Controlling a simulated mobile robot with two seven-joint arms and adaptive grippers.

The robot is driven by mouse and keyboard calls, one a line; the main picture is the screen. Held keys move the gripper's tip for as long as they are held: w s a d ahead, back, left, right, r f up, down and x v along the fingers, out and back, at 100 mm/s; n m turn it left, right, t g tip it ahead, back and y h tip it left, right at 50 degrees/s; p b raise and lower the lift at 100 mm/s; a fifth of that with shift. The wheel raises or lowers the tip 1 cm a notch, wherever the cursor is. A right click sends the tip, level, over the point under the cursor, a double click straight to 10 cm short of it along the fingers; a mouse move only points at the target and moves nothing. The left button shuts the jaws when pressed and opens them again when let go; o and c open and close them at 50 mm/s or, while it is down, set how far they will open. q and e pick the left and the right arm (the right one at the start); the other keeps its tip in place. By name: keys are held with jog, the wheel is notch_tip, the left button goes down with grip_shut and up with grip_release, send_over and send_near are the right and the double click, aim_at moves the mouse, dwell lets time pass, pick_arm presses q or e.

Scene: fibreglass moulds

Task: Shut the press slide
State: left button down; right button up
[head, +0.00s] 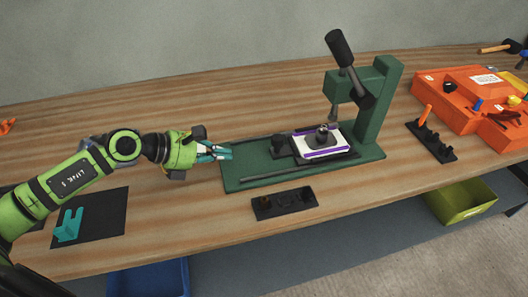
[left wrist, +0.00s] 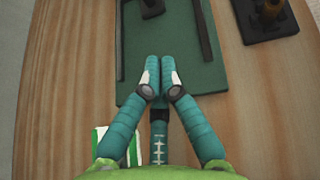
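The green press (head: 375,110) stands on a long green base (head: 240,170) with a dark rail along its front. Its slide (head: 347,149), a white and purple plate carrying a dark mould piece (head: 322,138), sits on the base near the column, below the press head. A dark knob (head: 278,142) stands at the slide's left side. My left gripper (head: 222,152) is at the base's left end, left of the knob and apart from it. In the left wrist view its teal fingertips (left wrist: 160,68) are together with nothing visible between them, over the base (left wrist: 175,85). My right gripper is out of view.
A black fixture (head: 284,203) lies in front of the base. A black rack (head: 431,142) and orange trays (head: 485,100) are at right. A teal bracket (head: 68,225) lies on a black mat (head: 105,210) at left. Bare table lies behind the press.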

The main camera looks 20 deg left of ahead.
pick_arm(q)
jog(key=p, duration=0.2)
send_near(283, 152)
notch_tip(283, 152, down, 3)
jog(key=shift+w+a+f, duration=0.1)
jog(key=shift+a, duration=0.1)
jog(key=shift+w+d+p, duration=0.65)
jog(key=shift+w+d, duration=0.5)
jog(key=shift+d, duration=0.05)
jog(key=shift+w+d, duration=0.4)
jog(key=shift+d, duration=0.2)
jog(key=shift+w+d, duration=0.35)
jog(key=shift+d, duration=0.2)
jog(key=shift+s, duration=0.1)
